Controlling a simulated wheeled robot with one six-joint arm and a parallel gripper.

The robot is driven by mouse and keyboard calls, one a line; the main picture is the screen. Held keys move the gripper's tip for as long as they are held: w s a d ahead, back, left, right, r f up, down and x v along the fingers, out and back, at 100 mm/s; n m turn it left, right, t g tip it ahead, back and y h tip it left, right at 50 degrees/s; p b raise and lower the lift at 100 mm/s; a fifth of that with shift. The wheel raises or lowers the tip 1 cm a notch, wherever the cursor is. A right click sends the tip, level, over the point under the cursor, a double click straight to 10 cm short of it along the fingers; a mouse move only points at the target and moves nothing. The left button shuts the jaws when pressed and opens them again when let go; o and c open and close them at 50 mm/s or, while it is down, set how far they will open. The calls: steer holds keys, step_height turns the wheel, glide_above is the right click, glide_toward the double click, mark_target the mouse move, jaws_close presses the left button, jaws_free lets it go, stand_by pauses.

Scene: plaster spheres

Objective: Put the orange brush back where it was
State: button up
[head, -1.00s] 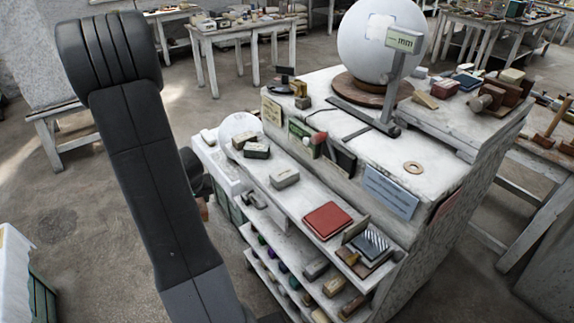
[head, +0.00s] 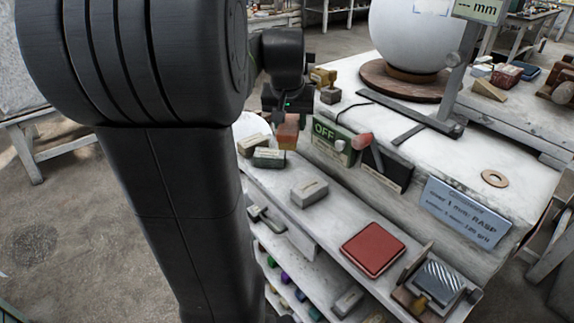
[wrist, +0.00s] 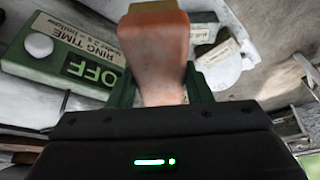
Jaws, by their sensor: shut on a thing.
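The orange brush (head: 288,131) is held by my gripper (head: 287,112) at the back left end of the ledge, just left of the green OFF sign. In the wrist view, the brush (wrist: 160,48) fills the space between the jaws of my gripper (wrist: 160,88), its orange body pointing away from the palm with a yellowish part at its far end. I cannot tell whether its lower end touches the ledge (head: 345,215).
The green OFF sign (head: 333,140) with a white knob is close beside the brush. Labelled blocks (head: 268,158) lie just in front of it, with a white sphere behind. A grey block (head: 309,192) and a red pad (head: 373,249) sit further along the ledge.

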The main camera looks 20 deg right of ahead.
step_height(320, 180, down, 8)
stand_by(0.4)
steer(key=shift+f, duration=0.2)
steer(key=shift+f+b, duration=0.4)
steer(key=shift+f, duration=0.1)
steer(key=o, duration=0.9)
